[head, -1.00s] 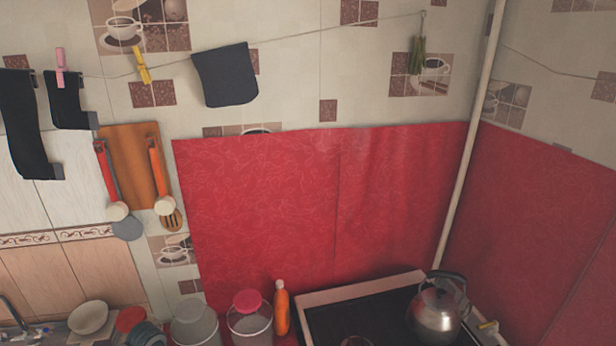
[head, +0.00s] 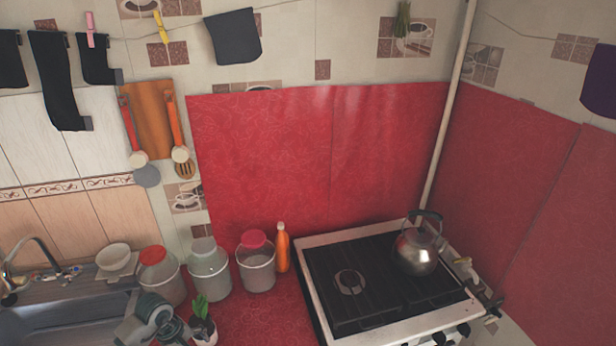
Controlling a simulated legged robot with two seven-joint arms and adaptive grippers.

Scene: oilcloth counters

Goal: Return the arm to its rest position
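No open or shut fingertips of my left or right gripper can be made out in the head view. A grey-green jointed shape at the bottom edge, left of centre, looks like part of an arm of mine. It is cut off by the frame, and no fingers can be told on it. Nothing is seen held.
A stove (head: 330,262) with a metal kettle (head: 416,250) stands at right. Buckets (head: 256,270), an orange bottle (head: 282,248) and a potted plant (head: 203,328) stand on the red counter (head: 245,320). A sink (head: 70,312) is at left. Socks hang on a line above.

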